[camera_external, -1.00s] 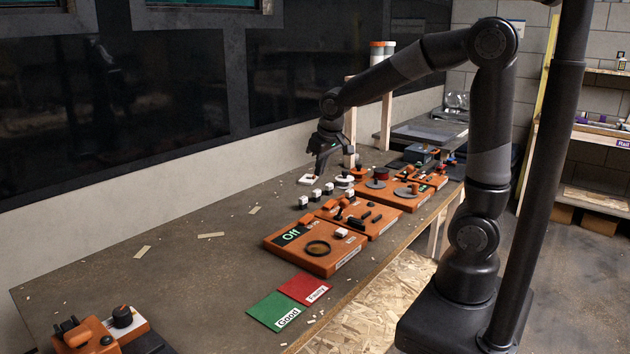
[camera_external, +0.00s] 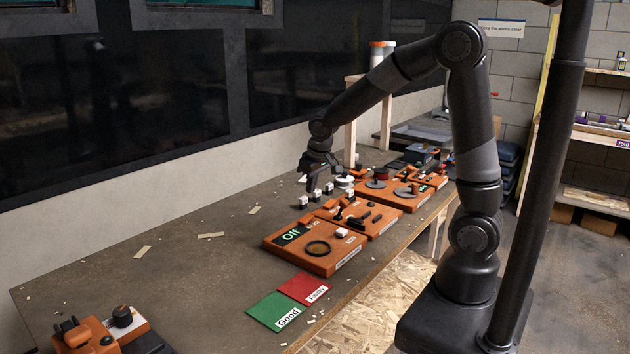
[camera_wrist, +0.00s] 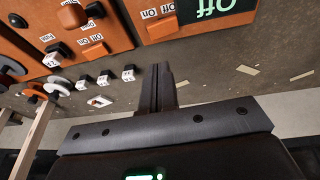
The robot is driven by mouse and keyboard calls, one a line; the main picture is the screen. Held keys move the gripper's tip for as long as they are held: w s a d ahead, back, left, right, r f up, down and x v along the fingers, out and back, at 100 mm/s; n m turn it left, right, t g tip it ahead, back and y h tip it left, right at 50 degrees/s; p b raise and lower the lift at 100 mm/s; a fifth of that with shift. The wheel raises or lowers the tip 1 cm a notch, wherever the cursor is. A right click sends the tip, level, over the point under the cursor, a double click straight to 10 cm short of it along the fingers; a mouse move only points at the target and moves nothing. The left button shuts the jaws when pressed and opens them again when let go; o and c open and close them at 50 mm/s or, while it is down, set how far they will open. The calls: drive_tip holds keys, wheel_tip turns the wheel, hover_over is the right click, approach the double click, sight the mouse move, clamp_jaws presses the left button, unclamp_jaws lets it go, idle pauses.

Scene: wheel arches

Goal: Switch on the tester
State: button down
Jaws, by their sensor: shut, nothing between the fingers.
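The orange box with the dark display reading "Off" (camera_external: 326,262) sits on the bench, with a round dark-rimmed dial and a small white block on top. In the wrist view its display (camera_wrist: 225,8) is upside down at the top edge, beside an orange rocker (camera_wrist: 160,28) labelled On and Off. My gripper (camera_external: 312,190) is shut and empty, pointing down above the bench behind the row of orange boxes. Its fingers (camera_wrist: 160,70) are together in the wrist view, apart from the box.
Another orange box (camera_external: 385,222) with switches adjoins on the right. Several small black-and-white switch blocks (camera_external: 304,203) stand near my gripper. Green (camera_external: 270,312) and red (camera_external: 300,288) cards lie in front. The bench (camera_external: 180,270) to the left is mostly clear.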

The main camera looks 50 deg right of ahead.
sight(309, 215)
drive_tip(key=x, duration=0.7)
drive_tip(key=shift+s+d+f, duration=0.2)
drive_tip(key=shift+s+f, duration=0.1)
drive_tip(key=shift+d+f, duration=0.15)
drive_tip(key=shift+f, duration=0.45)
